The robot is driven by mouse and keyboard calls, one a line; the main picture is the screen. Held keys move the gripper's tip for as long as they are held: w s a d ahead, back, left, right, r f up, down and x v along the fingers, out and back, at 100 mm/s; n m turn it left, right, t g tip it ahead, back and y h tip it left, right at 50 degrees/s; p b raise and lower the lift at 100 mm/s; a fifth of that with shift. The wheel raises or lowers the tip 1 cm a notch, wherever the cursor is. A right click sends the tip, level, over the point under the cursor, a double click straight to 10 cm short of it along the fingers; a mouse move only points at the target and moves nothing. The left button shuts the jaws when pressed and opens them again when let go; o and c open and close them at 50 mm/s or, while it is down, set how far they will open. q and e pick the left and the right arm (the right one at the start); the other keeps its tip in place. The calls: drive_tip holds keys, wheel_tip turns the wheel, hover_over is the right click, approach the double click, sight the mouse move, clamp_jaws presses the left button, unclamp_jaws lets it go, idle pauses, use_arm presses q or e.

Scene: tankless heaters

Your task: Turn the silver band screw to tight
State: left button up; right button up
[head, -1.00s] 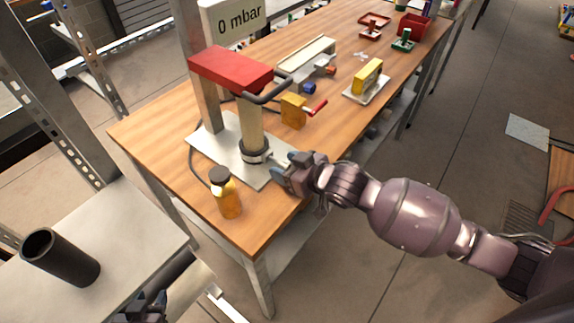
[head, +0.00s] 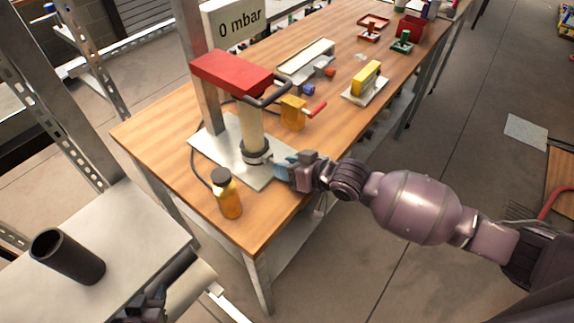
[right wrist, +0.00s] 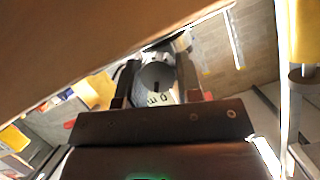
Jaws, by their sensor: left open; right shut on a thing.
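A silver band (head: 262,158) wraps the black collar (head: 254,146) at the foot of the cream pipe, above a metal plate. My right gripper (head: 280,168) is at the band's right side and covers its screw in the head view. In the right wrist view the round grey screw head (right wrist: 156,76), with a dark slot, sits between the two fingers, and my right gripper (right wrist: 154,82) is shut on it. A pale marked strip lies just below the head. My left gripper (head: 145,308) is open and empty at the bottom left, partly cut off by the frame.
A display (head: 235,26) reads 0 mbar above a red block (head: 232,76) with a dark handle. An amber bottle (head: 228,198) stands near the table's front edge. Yellow valve parts (head: 293,112) are behind.

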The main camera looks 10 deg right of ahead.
drive_tip(key=shift+w+f+m+g+y+b, duration=0.1)
drive_tip(key=shift+m+g+y+b, duration=0.3)
drive_tip(key=shift+m, duration=0.3)
drive_tip(key=shift+d+m+b, duration=0.1)
drive_tip(key=shift+m+b, duration=0.4)
drive_tip(key=o, duration=0.9)
drive_tip(key=shift+o, duration=0.2)
